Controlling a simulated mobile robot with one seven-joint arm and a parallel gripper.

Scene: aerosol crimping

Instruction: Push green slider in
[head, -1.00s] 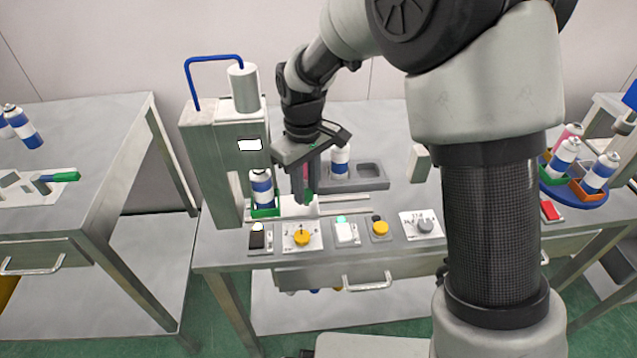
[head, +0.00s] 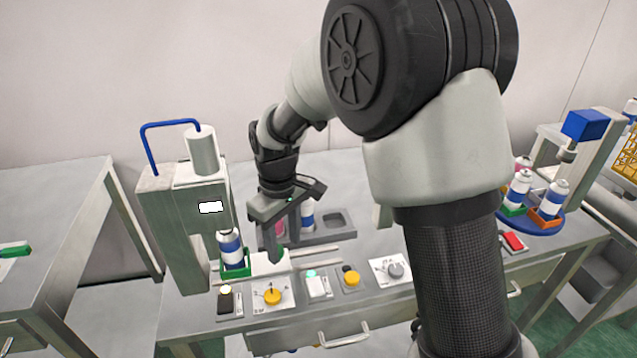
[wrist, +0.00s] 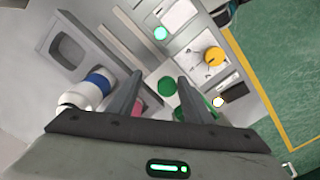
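The green slider shows as a white block (head: 262,266) with a round green knob (wrist: 168,86), at the foot of the grey press (head: 178,225). A white and blue can (head: 230,248) stands upright in the green holder (head: 236,272), left of the block in the head view. My gripper (head: 276,256) points down at the block. In the wrist view its two fingers (wrist: 159,76) are apart, with the knob seen near their tips. I cannot tell whether a finger touches the knob. In the head view the fingers largely hide the knob.
Behind the gripper, a grey tray (head: 332,226) holds a blue and white can (head: 307,216) and a pink can. A control row with yellow knobs (head: 272,296) lies in front. A blue turntable (head: 533,224) with cans is at right. Two rails lie right of the block.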

